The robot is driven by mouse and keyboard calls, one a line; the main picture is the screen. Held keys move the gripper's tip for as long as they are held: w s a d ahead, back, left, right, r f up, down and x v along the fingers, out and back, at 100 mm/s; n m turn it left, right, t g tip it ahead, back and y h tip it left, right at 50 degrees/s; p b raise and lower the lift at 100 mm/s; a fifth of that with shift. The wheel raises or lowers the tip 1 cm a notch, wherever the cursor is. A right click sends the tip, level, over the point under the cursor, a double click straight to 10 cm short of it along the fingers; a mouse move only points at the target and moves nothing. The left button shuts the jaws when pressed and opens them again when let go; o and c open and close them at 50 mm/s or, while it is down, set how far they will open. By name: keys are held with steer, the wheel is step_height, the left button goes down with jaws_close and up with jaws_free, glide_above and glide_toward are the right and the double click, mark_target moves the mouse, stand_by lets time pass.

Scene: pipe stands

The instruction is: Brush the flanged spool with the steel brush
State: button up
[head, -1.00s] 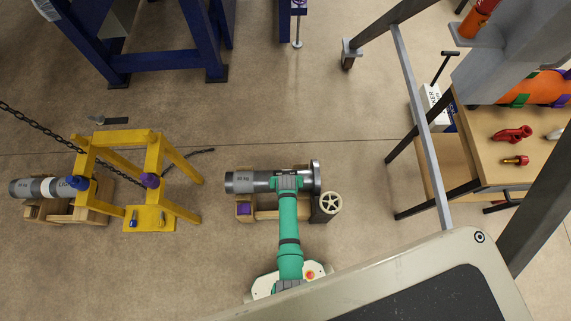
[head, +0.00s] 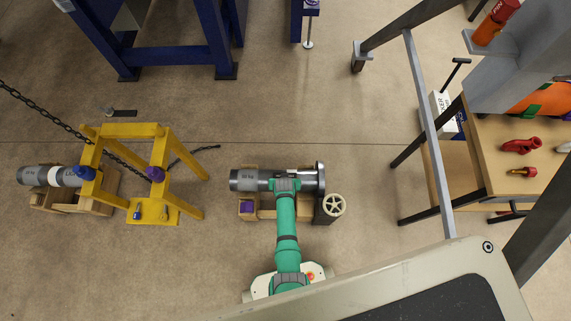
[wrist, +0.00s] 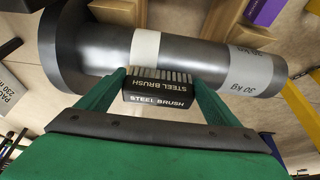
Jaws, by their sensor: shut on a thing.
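The flanged spool (head: 247,180) lies on its side on wooden supports, its flange at the right end in the head view. In the wrist view the dark spool (wrist: 205,62) fills the upper part, with its flange at the left, a pale band near the middle and a grey "30 kg" label. My gripper (wrist: 158,84) is shut on the steel brush (wrist: 158,99), a black block lettered STEEL BRUSH. Its bristles point at the spool just below the pale band; whether they touch cannot be told. In the head view my gripper (head: 286,185) is over the spool and hides the brush.
A wooden table (head: 500,165) with red items is at the right. Open floor lies between.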

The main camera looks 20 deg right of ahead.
steer(key=shift+w, duration=0.1)
steer(key=shift+f, duration=0.15)
steer(key=shift+s+f, duration=0.2)
steer(key=shift+f, duration=0.35)
